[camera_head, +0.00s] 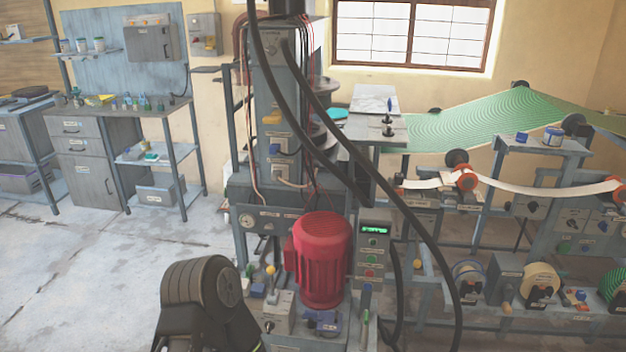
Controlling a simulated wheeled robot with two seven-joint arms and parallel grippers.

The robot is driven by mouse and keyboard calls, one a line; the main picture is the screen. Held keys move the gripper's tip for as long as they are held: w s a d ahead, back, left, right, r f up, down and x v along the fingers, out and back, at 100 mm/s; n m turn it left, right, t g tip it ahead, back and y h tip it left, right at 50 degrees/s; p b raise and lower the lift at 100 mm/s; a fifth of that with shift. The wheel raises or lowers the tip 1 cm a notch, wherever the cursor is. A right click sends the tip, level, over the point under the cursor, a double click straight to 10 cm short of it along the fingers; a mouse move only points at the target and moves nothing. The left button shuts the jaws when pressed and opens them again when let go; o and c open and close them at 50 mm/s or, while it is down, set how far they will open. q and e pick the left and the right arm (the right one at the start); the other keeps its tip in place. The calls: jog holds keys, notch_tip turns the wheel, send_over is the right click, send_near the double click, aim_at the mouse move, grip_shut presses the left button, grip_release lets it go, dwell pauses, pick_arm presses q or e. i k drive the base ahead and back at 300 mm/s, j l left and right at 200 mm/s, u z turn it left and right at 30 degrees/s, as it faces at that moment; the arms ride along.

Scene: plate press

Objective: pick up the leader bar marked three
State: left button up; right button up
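I cannot make out a leader bar marked three; the labels in the head view are too small to read. A pale strip (540,187) runs between red-rimmed rollers on the machine at the right, and I cannot tell whether it is tied to a leader bar. A dark, rounded link of one of my arms shows at the bottom left of centre. Neither of my grippers shows in the head view.
A press column (275,120) with a red motor (322,260) stands in the centre, with thick black cables hanging before it. A green patterned sheet (490,118) spans the right-hand machine. A workbench (85,150) stands back left. Open concrete floor (90,260) lies at the left.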

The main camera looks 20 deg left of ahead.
aim_at(398, 179)
jog(key=u, duration=0.15)
jog(key=i+l+z, duration=0.1)
jog(key=i+l, duration=0.15)
jog(key=i, duration=0.2)
jog(key=i+l+z, duration=0.1)
jog(key=i+l, duration=0.15)
jog(key=i, duration=0.2)
jog(key=i+l+z, duration=0.1)
jog(key=i, duration=0.35)
jog(key=i+l+z, duration=0.1)
jog(key=i, duration=0.4)
jog(key=l, duration=0.1)
